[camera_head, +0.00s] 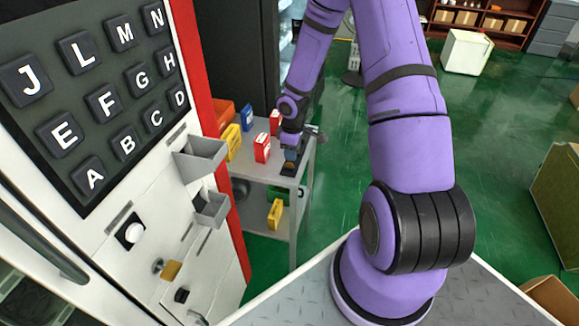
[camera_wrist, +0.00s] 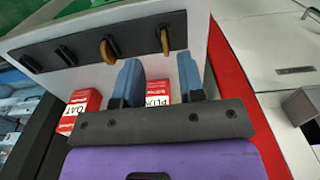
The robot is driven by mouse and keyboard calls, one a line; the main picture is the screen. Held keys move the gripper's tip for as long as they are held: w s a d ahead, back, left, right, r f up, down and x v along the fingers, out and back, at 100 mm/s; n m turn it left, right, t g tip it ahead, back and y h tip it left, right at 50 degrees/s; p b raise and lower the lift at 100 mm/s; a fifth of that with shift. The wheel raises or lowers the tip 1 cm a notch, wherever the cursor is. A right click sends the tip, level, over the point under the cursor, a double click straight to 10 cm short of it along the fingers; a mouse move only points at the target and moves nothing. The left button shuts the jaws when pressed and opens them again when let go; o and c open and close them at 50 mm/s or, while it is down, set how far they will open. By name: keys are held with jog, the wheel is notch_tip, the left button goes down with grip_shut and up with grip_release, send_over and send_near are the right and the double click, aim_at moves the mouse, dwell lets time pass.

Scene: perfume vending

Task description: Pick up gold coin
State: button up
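Two gold coins stand upright in slots of a black slotted holder (camera_wrist: 62,48) on the shelf unit, in the wrist view. One gold coin (camera_wrist: 165,40) is ahead of the gap between my fingers; the other gold coin (camera_wrist: 108,50) is left of it, beyond the left finger. My gripper (camera_wrist: 158,62) is open, its two blue fingers apart with no coin visibly held. Whether the fingertips reach beside the coin is unclear. In the head view my gripper (camera_head: 291,157) is low over the shelf's front right corner; the coins are too small to separate there.
The shelf unit (camera_head: 262,168) carries red-and-white boxes (camera_head: 262,148) and yellow boxes (camera_head: 231,141). The white vending machine (camera_head: 150,190) with lettered buttons and protruding trays (camera_head: 200,158) stands left. Green floor (camera_head: 335,175) is clear right of the shelf.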

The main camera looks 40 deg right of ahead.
aim_at(289, 166)
jog(key=shift+s+a+f, duration=0.1)
jog(key=shift+f, duration=1.05)
jog(key=shift+a+f, duration=0.1)
jog(key=shift+f, duration=1.05)
grip_shut()
jog(key=shift+r, duration=0.15)
